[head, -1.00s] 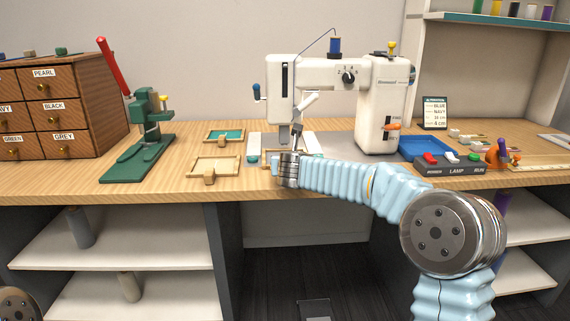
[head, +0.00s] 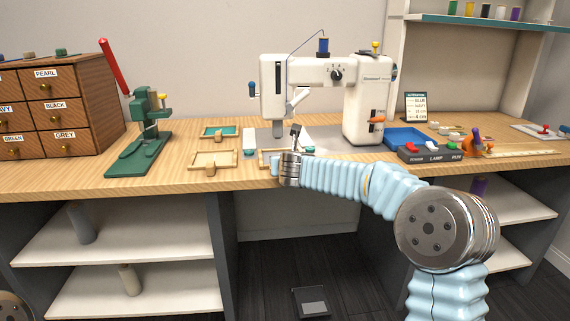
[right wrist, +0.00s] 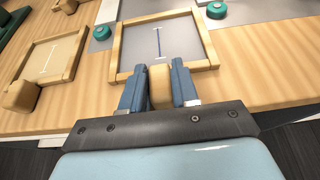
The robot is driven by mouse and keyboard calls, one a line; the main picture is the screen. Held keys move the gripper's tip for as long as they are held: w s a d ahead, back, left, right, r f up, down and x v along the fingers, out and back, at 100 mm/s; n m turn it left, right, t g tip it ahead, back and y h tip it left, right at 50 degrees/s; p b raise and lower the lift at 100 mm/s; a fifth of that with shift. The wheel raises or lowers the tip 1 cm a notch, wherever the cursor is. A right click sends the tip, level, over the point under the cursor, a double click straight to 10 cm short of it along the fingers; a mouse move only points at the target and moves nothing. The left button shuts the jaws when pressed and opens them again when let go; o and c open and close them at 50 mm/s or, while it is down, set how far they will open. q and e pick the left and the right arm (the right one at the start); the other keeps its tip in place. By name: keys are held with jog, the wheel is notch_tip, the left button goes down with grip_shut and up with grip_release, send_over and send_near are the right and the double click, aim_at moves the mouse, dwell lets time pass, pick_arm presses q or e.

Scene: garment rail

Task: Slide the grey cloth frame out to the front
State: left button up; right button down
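The grey cloth frame (right wrist: 163,41) is a wooden frame holding grey cloth with a blue stitched line. In the right wrist view it lies flat on the table, with its wooden knob (right wrist: 160,88) on the near side. My right gripper (right wrist: 160,85) has a finger against each side of this knob and looks shut on it. In the head view my right gripper (head: 288,170) is at the table's front, before the sewing machine (head: 362,105), and my wrist hides much of the frame (head: 265,158). My left gripper is not in view.
Left of the grey frame lies a beige cloth frame (right wrist: 53,57); a green cloth frame (head: 220,132) lies behind it. Teal round knobs (right wrist: 102,32) flank the grey frame's far part. A switch box (head: 430,152) and blue tray (head: 408,138) are right. The table's front edge is close.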

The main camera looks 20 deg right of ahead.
jog(key=c, duration=0.8)
grip_release()
jog(key=v, duration=1.4)
jog(key=shift+w+b, duration=0.1)
jog(key=shift+b, duration=0.3)
